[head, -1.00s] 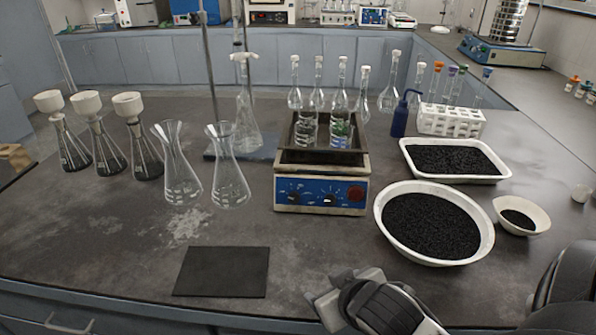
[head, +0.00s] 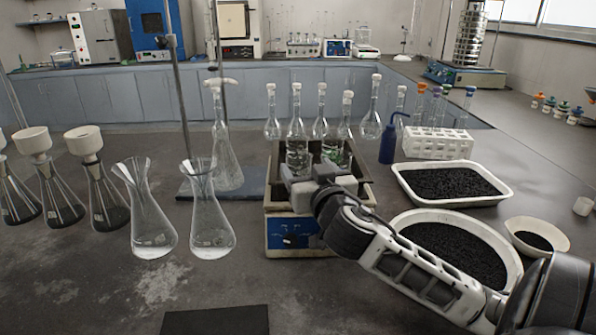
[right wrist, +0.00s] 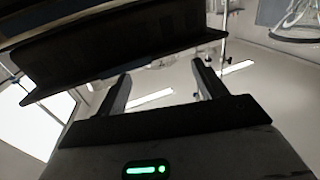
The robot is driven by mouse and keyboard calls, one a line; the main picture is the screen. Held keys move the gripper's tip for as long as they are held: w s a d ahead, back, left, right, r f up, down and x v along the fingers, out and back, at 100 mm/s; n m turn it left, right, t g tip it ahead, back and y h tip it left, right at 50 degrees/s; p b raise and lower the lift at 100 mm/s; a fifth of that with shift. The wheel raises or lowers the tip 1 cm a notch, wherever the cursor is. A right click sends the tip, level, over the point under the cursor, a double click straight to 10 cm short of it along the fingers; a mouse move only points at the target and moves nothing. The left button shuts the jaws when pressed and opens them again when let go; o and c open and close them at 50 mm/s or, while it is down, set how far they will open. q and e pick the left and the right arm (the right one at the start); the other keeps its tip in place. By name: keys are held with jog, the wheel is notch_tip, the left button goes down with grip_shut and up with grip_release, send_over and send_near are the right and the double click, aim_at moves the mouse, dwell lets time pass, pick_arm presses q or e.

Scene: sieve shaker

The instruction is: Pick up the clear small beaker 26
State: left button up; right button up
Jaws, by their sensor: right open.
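Two clear small beakers, the left one (head: 299,156) and the right one (head: 336,153), stand in the dark open tray of the blue-fronted bath (head: 287,238) in the head view. I cannot read which is number 26. My right gripper (head: 316,178) is in front of and over the bath's near rim, just on the near side of the beakers. It hides part of the tray and the front panel. In the right wrist view its two fingers (right wrist: 160,75) are apart with nothing between them. No beaker is clearly visible there. My left gripper is not in view.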

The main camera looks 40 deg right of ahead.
aim_at(302, 161)
jog(key=shift+w+d, duration=0.3)
jog(key=shift+w, duration=0.3)
jog(key=shift+w+d, duration=0.15)
jog(key=shift+w, duration=0.2)
jog(key=p+x, duration=0.1)
jog(key=x, duration=0.2)
jog(key=shift+w+d, duration=0.1)
jog(key=shift+w, duration=0.25)
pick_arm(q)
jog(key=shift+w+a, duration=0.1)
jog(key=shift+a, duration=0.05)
pick_arm(e)
jog(key=shift+w+d, duration=0.15)
jog(key=shift+w, duration=0.2)
jog(key=c, duration=1.1)
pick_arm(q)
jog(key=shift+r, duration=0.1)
pick_arm(e)
jog(key=shift+r, duration=0.1)
